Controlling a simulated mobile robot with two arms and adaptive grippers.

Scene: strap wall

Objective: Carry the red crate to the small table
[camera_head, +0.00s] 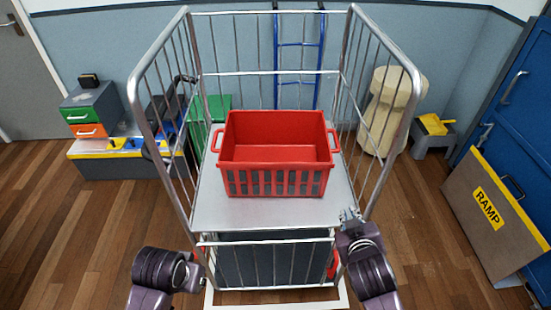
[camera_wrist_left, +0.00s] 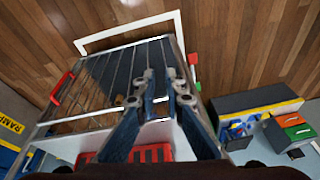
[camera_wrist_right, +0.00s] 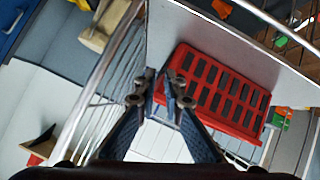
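The red crate (camera_head: 275,180) is an open box with slotted sides and a handle at each end. It stands upright on the shelf of a wire roll cage (camera_head: 215,205) and looks empty. It shows in the right wrist view (camera_wrist_right: 244,128) and partly in the left wrist view (camera_wrist_left: 152,153). My right gripper (camera_head: 350,217) is by the cage's front right post, apart from the crate; its fingers (camera_wrist_right: 161,85) are parted and empty. My left gripper (camera_wrist_left: 163,85) is by the cage's front left, fingers parted, nothing seen between them; the head view mostly hides it. I cannot identify the small table.
The cage's side walls flank the crate; a low front gate (camera_head: 265,242) is below it. A blue hand truck (camera_head: 298,60) stands behind. Drawers (camera_head: 92,108) are left, a RAMP board (camera_head: 490,205) and blue cabinet (camera_head: 518,130) right. Wooden floor is clear at left.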

